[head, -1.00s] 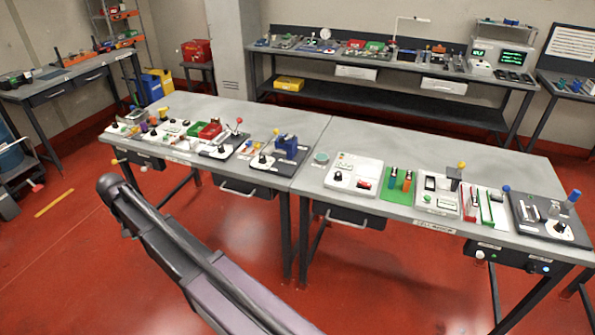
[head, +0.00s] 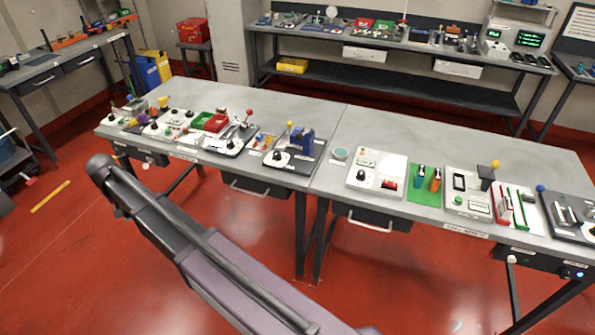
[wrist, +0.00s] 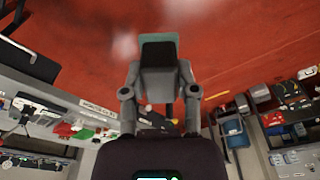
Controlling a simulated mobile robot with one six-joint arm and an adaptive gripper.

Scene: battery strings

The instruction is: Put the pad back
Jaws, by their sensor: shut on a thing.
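In the wrist view my gripper (wrist: 158,72) is shut on a small dark block with a teal edge (wrist: 160,40), which looks like the pad. It is held out over the red floor, clear of the benches. Its far side is hidden. The head view shows part of my arm in the foreground, but neither the gripper nor the held pad.
The right bench top (head: 440,137) is bare along its back half. A green mat (head: 425,184) with two small upright items lies right of the white panel. A drawer handle (head: 370,222) juts out in front.

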